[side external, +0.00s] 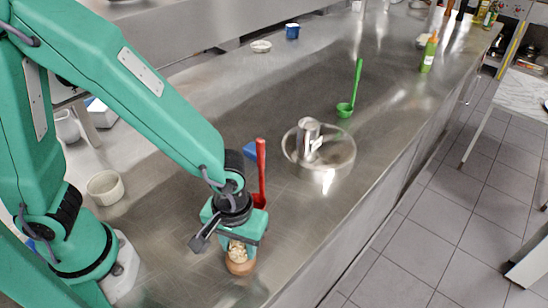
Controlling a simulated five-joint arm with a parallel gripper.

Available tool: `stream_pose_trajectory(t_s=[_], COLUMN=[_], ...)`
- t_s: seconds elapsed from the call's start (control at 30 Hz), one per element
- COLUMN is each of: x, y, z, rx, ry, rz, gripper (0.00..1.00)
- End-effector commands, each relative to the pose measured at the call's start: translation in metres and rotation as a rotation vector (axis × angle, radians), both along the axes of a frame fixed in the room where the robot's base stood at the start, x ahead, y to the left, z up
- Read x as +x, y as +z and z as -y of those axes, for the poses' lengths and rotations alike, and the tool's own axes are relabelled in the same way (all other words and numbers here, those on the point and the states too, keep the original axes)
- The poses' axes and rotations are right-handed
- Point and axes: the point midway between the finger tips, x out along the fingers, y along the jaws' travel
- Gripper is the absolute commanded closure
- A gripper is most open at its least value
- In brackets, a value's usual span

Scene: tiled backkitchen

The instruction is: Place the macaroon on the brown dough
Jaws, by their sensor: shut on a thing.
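My gripper (238,247) points down over the near part of the steel counter and is shut on a pale, lumpy piece that looks like the macaroon (237,248). The brown dough (240,267), a rounded orange-brown lump, is directly below the macaroon. The gripper body hides part of both. From this angle I cannot tell whether the macaroon touches the dough or is just above it.
A red ladle (261,170) stands close behind my gripper, with a blue item (240,160) beside it. A shiny round bowl (342,165) and green ladle (346,108) are farther right. A white bowl (105,188) is left. The counter's front edge is near the gripper's right.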

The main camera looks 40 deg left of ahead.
Motion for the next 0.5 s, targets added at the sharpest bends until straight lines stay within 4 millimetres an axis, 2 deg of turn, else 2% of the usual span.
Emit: stream_pose_trajectory(t_s=[0.4, 0.43, 0.5], x=[0.0, 0.0, 0.0], y=[-0.0037, -0.0034, -0.0032], z=[0.0, 0.0, 0.0], rx=[0.0, 0.0, 0.0], ry=[0.0, 0.0, 0.0], rz=[0.0, 0.0, 0.0], gripper=[0.83, 0.55, 0.42])
